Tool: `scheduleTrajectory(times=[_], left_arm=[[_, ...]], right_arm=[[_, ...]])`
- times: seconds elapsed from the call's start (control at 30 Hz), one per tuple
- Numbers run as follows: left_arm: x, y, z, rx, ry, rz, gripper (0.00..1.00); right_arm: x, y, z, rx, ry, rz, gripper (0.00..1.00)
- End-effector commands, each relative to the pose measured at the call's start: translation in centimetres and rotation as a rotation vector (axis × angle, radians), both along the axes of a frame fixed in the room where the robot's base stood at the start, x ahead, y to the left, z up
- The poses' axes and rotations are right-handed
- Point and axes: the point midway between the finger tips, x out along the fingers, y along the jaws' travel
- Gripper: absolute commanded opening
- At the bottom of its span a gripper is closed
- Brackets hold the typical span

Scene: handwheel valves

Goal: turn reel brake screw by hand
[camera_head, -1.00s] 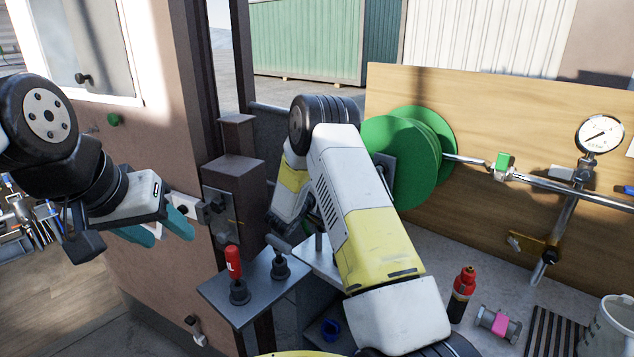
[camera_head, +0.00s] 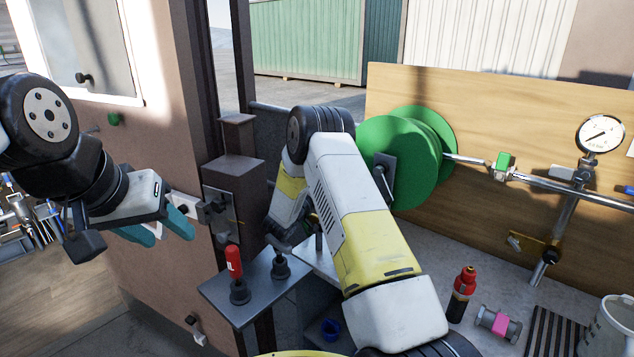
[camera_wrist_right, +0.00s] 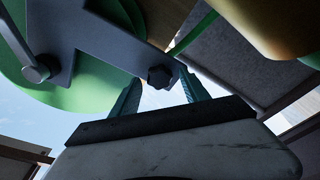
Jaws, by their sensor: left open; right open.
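The green hose reel (camera_head: 403,160) is mounted in front of the wooden board, with a grey bracket (camera_head: 384,172) at its side. In the right wrist view the reel (camera_wrist_right: 85,75) and its grey bracket (camera_wrist_right: 100,38) fill the upper left. A dark lobed screw knob (camera_wrist_right: 160,77) sits on the bracket's end. My right gripper (camera_wrist_right: 160,95) is open, with one teal finger on each side of the knob in this view; I cannot tell contact. In the head view my right arm hides this gripper and the knob. My left gripper (camera_head: 166,226) is open and empty at the left.
A grey shelf (camera_head: 235,305) carries a red-handled tool (camera_head: 233,262). On the bench stand a red and black bottle (camera_head: 461,294), a pink-banded part (camera_head: 499,324) and a white bucket (camera_head: 612,325). A pipe with a gauge (camera_head: 600,134) crosses the board.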

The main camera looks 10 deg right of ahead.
Motion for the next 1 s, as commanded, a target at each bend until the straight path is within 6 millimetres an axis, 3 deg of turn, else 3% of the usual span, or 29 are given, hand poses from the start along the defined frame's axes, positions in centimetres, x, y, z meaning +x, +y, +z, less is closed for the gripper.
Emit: scheduleTrajectory(times=[0.27, 0.73, 1.0], left_arm=[[0.0, 0.0, 0.0, 0.000, 0.000, 0.000, 0.50], [0.0, 0.0, 0.0, 0.000, 0.000, 0.000, 0.50], [0.0, 0.0, 0.0, 0.000, 0.000, 0.000, 0.50]], right_arm=[[-0.4, 0.7, 0.0, -0.001, 0.001, 0.003, 0.54], [-3.3, 4.4, 0.0, -0.002, 0.002, 0.003, 0.54], [-3.7, 4.8, 0.0, -0.001, 0.001, 0.000, 0.54]])
